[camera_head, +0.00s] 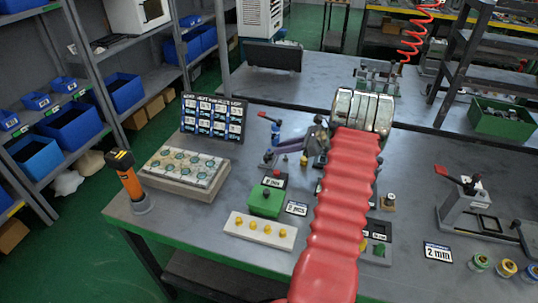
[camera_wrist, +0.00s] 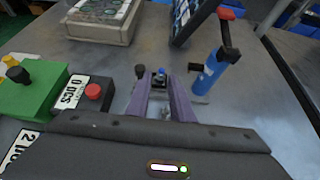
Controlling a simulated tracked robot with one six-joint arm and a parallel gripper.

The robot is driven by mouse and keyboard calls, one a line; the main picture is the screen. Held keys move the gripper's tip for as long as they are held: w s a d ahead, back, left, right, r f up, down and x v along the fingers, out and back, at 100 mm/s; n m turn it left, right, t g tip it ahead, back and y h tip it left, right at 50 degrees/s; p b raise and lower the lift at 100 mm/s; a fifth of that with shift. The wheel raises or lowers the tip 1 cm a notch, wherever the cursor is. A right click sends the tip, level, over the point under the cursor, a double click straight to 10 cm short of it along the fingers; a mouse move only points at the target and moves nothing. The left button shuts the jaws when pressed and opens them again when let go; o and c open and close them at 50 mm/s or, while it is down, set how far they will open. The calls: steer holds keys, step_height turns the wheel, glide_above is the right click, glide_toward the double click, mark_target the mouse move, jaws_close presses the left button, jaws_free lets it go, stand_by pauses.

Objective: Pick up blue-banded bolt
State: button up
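A small bolt-like piece with a blue top (camera_wrist: 161,73) shows in the wrist view between and just past the tips of my purple gripper fingers (camera_wrist: 161,84). I cannot tell whether a finger touches it. The fingers are apart, with a gap between them. A dark-knobbed piece (camera_wrist: 140,72) stands at the left fingertip. In the head view my gripper (camera_head: 283,148) reaches left over the table, and small dark and blue pieces (camera_head: 268,157) show near its tips. The lower part of the blue-topped piece is hard to make out.
A blue clamp with a red handle (camera_wrist: 213,68) stands close on the right. A green box (camera_wrist: 32,90) and a red button box (camera_wrist: 93,92) stand on the left. A tray of round parts (camera_head: 183,168) and a label board (camera_head: 212,118) are farther left in the head view.

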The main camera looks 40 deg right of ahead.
mark_target(274, 157)
steer(key=shift+x, duration=2.35)
steer(key=shift+w+d, duration=0.1)
steer(key=shift+d, duration=0.05)
steer(key=shift+c, duration=0.4)
jaws_close()
